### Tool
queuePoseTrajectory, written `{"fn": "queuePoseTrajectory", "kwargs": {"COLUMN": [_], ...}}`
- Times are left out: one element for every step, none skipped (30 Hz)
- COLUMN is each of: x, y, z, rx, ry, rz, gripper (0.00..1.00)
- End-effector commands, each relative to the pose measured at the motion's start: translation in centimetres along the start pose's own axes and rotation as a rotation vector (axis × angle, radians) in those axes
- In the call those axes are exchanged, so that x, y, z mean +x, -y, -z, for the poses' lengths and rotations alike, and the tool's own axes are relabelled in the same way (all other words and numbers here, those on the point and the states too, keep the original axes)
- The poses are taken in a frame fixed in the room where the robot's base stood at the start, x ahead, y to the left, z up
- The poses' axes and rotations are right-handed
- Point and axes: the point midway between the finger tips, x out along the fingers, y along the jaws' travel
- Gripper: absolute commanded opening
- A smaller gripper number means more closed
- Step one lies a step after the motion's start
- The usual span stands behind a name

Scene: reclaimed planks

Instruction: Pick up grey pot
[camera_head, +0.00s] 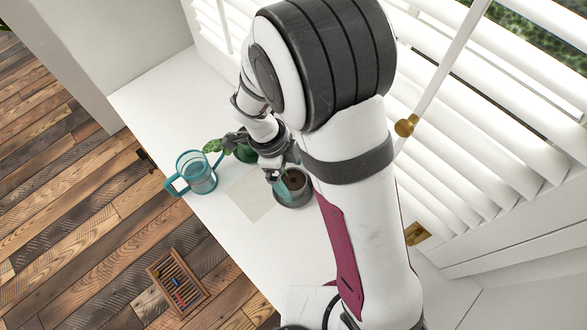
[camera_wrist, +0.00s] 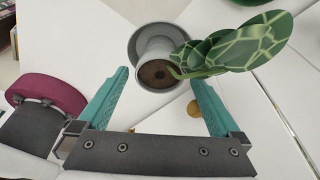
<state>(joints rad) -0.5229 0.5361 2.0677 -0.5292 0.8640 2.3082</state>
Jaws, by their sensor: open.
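The grey pot (camera_head: 293,199) stands on the white counter, partly hidden by my gripper in the head view. In the wrist view the grey pot (camera_wrist: 152,48) shows a round opening with dark soil, and a wider grey round shape lies behind it. Patterned green leaves (camera_wrist: 240,48) reach right from the soil's edge; I cannot tell if they grow from it. My gripper (camera_head: 283,180) is open, with teal fingers. In the wrist view my gripper (camera_wrist: 157,75) has one finger on each side of the pot's opening; contact cannot be told.
A teal-rimmed clear jug (camera_head: 197,176) stands on the counter at the left. A green object (camera_head: 245,151) is close behind my gripper. A pale flat square (camera_head: 248,196) lies beside the pot. Window blinds border the right. A wooden rack (camera_head: 178,283) is below, over the plank floor.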

Motion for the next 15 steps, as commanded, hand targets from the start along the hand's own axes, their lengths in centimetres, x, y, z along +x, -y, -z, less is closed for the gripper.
{"fn": "queuePoseTrajectory", "kwargs": {"x": [1.0, 1.5, 2.1, 2.4, 2.6, 2.7, 2.7, 2.7, 2.7, 2.7, 2.7, 2.7, 2.7, 2.7, 2.6], "y": [-0.1, -0.1, -0.1, -0.1, -0.1, -0.1, -0.1, -0.1, -0.1, -0.1, -0.1, -0.1, -0.1, -0.1, -0.1], "z": [-0.1, 0.0, 0.0, -0.1, -0.1, -0.1, -0.1, -0.1, -0.1, -0.1, -0.1, -0.1, -0.1, -0.1, -0.1], "rx": [-0.001, -0.001, -0.001, -0.001, 0.000, 0.000, 0.000, 0.000, 0.000, 0.000, 0.000, 0.000, 0.000, 0.000, 0.000], "ry": [-0.002, -0.003, -0.002, -0.001, 0.000, 0.000, 0.001, 0.001, 0.001, 0.001, 0.001, 0.001, 0.001, 0.001, 0.001], "rz": [-0.003, -0.003, -0.002, -0.002, -0.002, -0.002, -0.001, -0.001, -0.001, -0.001, -0.001, -0.001, -0.001, 0.000, 0.000], "gripper": [1.00, 1.00, 1.00, 1.00, 1.00, 1.00, 1.00, 1.00, 1.00, 1.00, 1.00, 0.95, 0.89, 0.84, 0.77]}}
